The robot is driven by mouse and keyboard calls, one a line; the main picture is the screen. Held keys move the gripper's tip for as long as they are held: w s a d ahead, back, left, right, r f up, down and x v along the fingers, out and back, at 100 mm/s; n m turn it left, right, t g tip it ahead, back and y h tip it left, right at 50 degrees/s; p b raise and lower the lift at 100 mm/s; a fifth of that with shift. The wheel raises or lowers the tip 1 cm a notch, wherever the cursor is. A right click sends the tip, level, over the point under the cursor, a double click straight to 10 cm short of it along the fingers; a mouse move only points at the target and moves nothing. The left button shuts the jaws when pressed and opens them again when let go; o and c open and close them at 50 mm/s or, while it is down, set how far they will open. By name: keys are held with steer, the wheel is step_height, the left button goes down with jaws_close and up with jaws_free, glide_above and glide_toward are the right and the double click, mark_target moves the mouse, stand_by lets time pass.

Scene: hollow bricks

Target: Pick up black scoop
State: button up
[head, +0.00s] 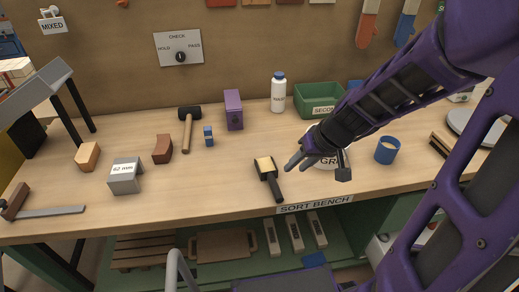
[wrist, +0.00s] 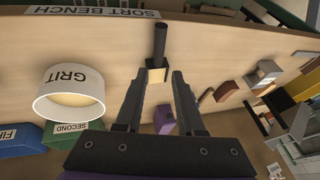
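The black scoop (head: 277,186) lies on the wooden bench near its front edge, handle toward the edge, with something tan in its square head. In the wrist view the scoop (wrist: 160,38) is beyond the fingertips, head toward me and handle pointing away. My gripper (head: 317,167) is above the bench, just right of the scoop in the head view. The scoop appears apart from both fingers.
A white GRIT bowl (wrist: 70,95) stands close beside the scoop, partly hidden by my gripper in the head view. A blue cup (head: 387,150), green bin (head: 318,100), purple block (head: 233,110), mallet (head: 188,130) and several bricks stand around.

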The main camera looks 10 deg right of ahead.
mark_target(276, 185)
steer(key=b+x, duration=0.6)
steer(key=x, duration=0.8)
steer(key=shift+w+f, duration=0.1)
steer(key=shift+f, duration=0.1)
steer(key=shift+c, duration=0.3)
jaws_close()
stand_by(1.1)
